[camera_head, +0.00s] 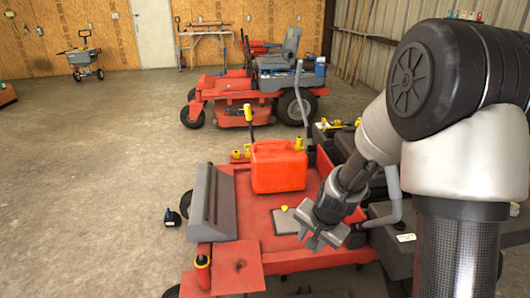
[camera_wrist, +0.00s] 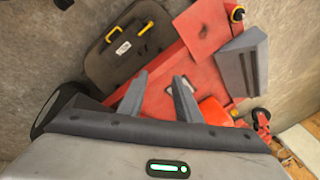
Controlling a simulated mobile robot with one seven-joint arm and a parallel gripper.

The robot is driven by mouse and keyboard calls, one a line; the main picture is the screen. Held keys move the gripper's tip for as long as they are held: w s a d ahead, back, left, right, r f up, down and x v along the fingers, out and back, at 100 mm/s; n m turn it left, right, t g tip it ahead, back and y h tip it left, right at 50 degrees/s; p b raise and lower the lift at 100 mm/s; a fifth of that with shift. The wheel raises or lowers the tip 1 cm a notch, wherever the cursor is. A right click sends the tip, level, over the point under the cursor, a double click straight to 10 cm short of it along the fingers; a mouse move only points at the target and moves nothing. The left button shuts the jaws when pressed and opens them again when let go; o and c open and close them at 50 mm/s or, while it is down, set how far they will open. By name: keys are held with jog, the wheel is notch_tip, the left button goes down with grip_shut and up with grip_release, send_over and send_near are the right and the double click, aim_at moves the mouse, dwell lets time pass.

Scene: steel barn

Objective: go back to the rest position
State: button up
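My gripper (camera_head: 320,238) hangs over the red deck of the near mower (camera_head: 250,215), in front of the red fuel can (camera_head: 278,168). In the wrist view its two grey fingers (camera_wrist: 160,88) stand apart with nothing between them. The arm is bent, reaching in from the right of the head view. The red deck (camera_wrist: 185,60) shows beyond the fingers in the wrist view, and the fuel can (camera_wrist: 214,110) is to their right.
A grey chute (camera_head: 213,205) is on the mower's left side. A second red mower (camera_head: 235,90) stands behind. A dark case with yellow handles (camera_wrist: 125,62) shows in the wrist view. A cart (camera_head: 82,55) is far left. The concrete floor (camera_head: 90,180) at left is mostly clear.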

jog(key=s+r+n+t, duration=0.1)
jog(key=s+r+n, duration=0.1)
jog(key=s+r, duration=0.5)
jog(key=s+r+n, duration=0.2)
jog(key=r, duration=0.8)
jog(key=s+d+r+n+h, duration=0.1)
jog(key=s+r+n, duration=0.1)
jog(key=s+r, duration=0.35)
jog(key=s+d+r+n, duration=0.1)
jog(key=s+r+n, duration=0.1)
jog(key=s, duration=0.6)
notch_tip(320, 180, up, 20)
jog(key=p, duration=2)
jog(key=shift+w+a+t, duration=0.15)
jog(key=shift+a+t, duration=0.05)
jog(key=shift+t, duration=0.1)
